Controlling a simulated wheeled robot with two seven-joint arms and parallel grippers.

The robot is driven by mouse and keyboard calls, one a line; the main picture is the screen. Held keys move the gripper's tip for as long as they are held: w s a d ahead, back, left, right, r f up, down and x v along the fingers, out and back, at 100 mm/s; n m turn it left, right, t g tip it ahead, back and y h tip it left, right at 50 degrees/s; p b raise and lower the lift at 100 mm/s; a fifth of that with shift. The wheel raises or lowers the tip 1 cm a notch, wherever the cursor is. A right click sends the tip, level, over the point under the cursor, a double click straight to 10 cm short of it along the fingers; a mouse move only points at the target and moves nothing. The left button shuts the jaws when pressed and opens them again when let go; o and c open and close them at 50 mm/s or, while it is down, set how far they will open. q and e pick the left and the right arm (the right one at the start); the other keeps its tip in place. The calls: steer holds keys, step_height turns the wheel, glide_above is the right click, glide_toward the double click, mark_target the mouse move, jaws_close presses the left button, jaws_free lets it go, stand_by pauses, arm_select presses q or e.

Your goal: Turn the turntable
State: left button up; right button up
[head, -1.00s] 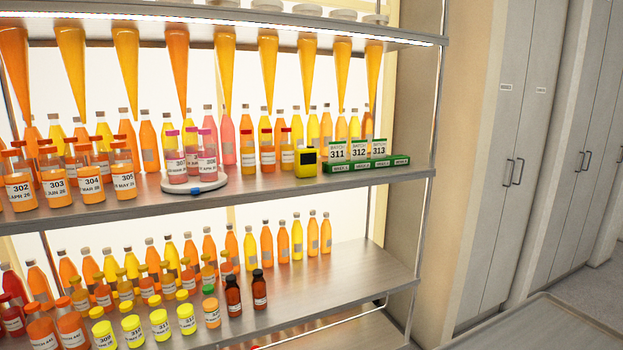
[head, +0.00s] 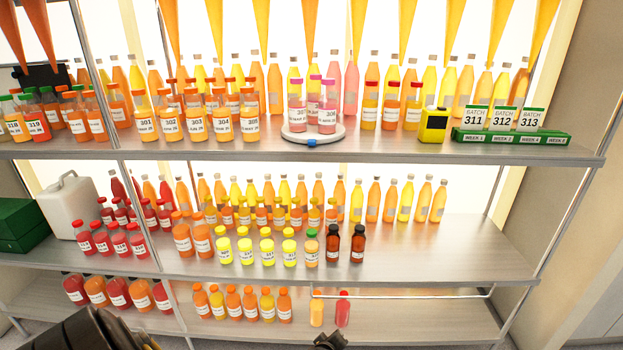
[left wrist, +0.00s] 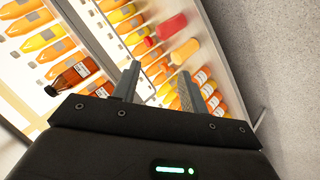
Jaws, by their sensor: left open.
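The turntable (head: 322,139) is a round white disc with a small blue mark on its front edge. It sits at the front of the upper shelf in the head view. Several clear jars with pink caps and pink-orange juice (head: 327,121) stand upright on it. My left gripper (left wrist: 160,85) is open and empty in the left wrist view, its fingers pointing toward bottles on the lower shelves. A dark part at the bottom middle of the head view seems to be this gripper, well below the turntable and apart from it. My right gripper is not in view.
A yellow device (head: 433,126) and a green batch rack (head: 512,136) stand right of the turntable. Labelled orange jars (head: 222,126) stand close on its left, with tall bottles behind. The middle shelf (head: 450,240) is bare at right. Orange cones hang above.

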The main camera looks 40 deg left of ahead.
arm_select(q)
steer(key=w+a+r+n+t+y+p, duration=0.1)
steer(key=w+a+r+n, duration=0.3)
steer(key=r, duration=0.7)
steer(key=w+a+r+n+t+y+p, duration=0.1)
steer(key=w+r+n, duration=0.3)
steer(key=r, duration=0.7)
steer(key=w+a+r+n+t+y+p, duration=0.1)
steer(key=w+a+r+n+t+y, duration=0.1)
steer(key=r+n, duration=0.65)
steer(key=n+y+p, duration=0.3)
steer(key=n+p, duration=0.3)
steer(key=n, duration=0.6)
glide_toward(312, 143)
steer(key=shift+t, duration=0.4)
steer(key=x, duration=0.7)
steer(key=shift+a+f, duration=0.2)
steer(key=shift+a, duration=0.1)
steer(key=shift+w+a, duration=0.25)
steer(key=shift+w, duration=0.05)
steer(key=shift+w+f, duration=0.1)
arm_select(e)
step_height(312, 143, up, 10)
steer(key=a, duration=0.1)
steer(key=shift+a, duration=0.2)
